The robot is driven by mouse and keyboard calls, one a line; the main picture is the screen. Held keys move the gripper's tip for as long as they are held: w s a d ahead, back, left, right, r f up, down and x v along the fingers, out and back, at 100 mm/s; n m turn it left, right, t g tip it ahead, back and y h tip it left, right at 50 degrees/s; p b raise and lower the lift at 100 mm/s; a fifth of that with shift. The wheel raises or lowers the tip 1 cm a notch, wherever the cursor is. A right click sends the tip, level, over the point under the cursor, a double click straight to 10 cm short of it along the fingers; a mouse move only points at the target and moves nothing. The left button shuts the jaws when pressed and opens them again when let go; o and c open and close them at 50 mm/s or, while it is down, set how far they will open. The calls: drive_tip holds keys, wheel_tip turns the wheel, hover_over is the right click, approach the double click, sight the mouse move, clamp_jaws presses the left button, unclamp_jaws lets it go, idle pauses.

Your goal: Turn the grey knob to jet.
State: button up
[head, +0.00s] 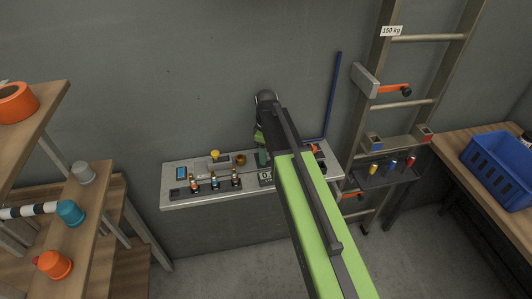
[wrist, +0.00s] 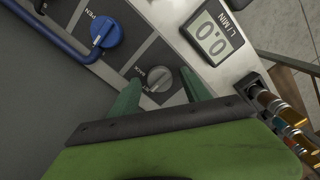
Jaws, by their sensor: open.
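The grey knob (wrist: 160,79) is a round dial with a raised grip bar on a dark panel (wrist: 125,50) in the wrist view. Small white lettering sits beside it, too small or partly covered to read surely. My gripper (wrist: 159,84) is open, with one green finger to the left of the knob and the other to the right. The fingertips come up close to the knob's sides; I cannot tell whether they touch. In the head view my arm hides the knob.
A blue knob (wrist: 105,31) with a blue pipe (wrist: 50,35) is near the grey one. A flow display (wrist: 214,34) reads 0.0. Brass-ended fittings (wrist: 282,112) stand at the right. The shelf (head: 200,201) is against the wall, with a ladder (head: 387,60) to its right.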

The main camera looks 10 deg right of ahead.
wheel_tip(320, 180, up, 17)
drive_tip(key=p, duration=1.7)
drive_tip(key=shift+r, duration=0.2)
drive_tip(key=s+f+m+b, duration=0.1)
drive_tip(key=s+f+b, duration=0.3)
drive_tip(key=f, duration=0.1)
drive_tip(key=s+f+m+b, duration=0.2)
drive_tip(key=s+f+b, duration=0.1)
drive_tip(key=f+b, duration=0.2)
drive_tip(key=s+f+m+b, duration=0.1)
drive_tip(key=s+f+b, duration=0.3)
drive_tip(key=b, duration=0.1)
drive_tip(key=shift+s+f, duration=0.35)
drive_tip(key=shift+f, duration=0.05)
drive_tip(key=shift+s+a+r+m, duration=0.1)
drive_tip(key=shift+s+m, duration=0.45)
drive_tip(key=shift+m, duration=0.7)
drive_tip(key=shift+s+d+r+m, duration=0.1)
drive_tip(key=shift+s+m, duration=0.5)
drive_tip(key=shift+m, duration=0.6)
drive_tip(key=shift+s+a+r+m, duration=0.1)
drive_tip(key=shift+s+m, duration=0.45)
drive_tip(key=shift+m, duration=0.7)
